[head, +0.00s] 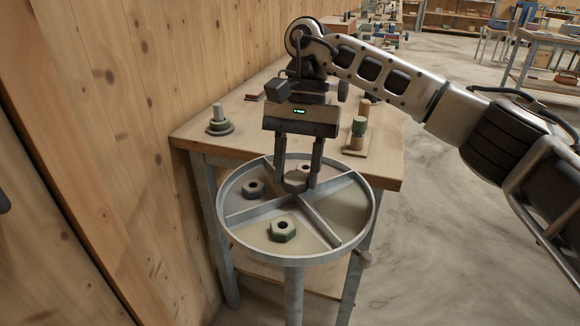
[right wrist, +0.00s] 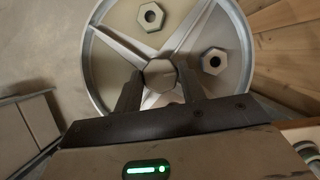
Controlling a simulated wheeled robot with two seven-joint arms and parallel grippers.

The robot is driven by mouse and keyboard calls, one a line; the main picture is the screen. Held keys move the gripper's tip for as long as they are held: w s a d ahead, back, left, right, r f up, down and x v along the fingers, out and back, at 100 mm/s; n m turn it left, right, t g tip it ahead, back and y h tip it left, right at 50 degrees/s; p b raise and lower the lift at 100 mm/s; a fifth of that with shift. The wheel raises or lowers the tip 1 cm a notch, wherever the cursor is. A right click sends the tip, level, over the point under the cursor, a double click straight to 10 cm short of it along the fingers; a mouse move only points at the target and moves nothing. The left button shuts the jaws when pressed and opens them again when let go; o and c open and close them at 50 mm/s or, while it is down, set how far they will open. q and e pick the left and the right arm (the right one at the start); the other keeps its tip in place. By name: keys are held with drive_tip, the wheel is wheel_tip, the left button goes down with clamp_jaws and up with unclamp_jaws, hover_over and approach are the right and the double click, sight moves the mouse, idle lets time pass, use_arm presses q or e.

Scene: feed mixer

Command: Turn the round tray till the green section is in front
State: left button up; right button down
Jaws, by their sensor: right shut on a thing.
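The round tray (head: 233,237) is a grey-rimmed disc on a post, split by straight dividers. The right section (head: 343,208) has a dull grey-green floor and looks empty. The front section (head: 262,236) looks beige and holds a hex nut (head: 283,231). The left section holds another nut (head: 253,188). The back is partly hidden by my gripper. My right gripper (head: 297,184) points down at the tray's middle, shut on the central hub (head: 296,184). The right wrist view also shows the hub (right wrist: 160,75) between the fingers. My left gripper is not in view.
A wooden bench (head: 191,134) stands behind the tray, with a stepped round piece (head: 219,124) and a green-and-tan peg piece (head: 358,132) on it. A wooden wall (head: 120,120) rises close on the left. A small peg (head: 365,258) sits by the tray's right front rim. Open floor lies right.

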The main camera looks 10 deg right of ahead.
drive_tip(key=shift+r, duration=0.15)
drive_tip(key=c, duration=0.8)
unclamp_jaws()
drive_tip(key=shift+c, duration=0.2)
use_arm(q)
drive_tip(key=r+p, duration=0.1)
drive_tip(key=p, duration=0.4)
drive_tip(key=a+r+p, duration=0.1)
drive_tip(key=p, duration=0.2)
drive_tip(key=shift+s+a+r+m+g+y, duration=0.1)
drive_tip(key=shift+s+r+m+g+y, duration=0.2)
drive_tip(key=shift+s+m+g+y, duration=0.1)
use_arm(e)
drive_tip(key=v, duration=1.6)
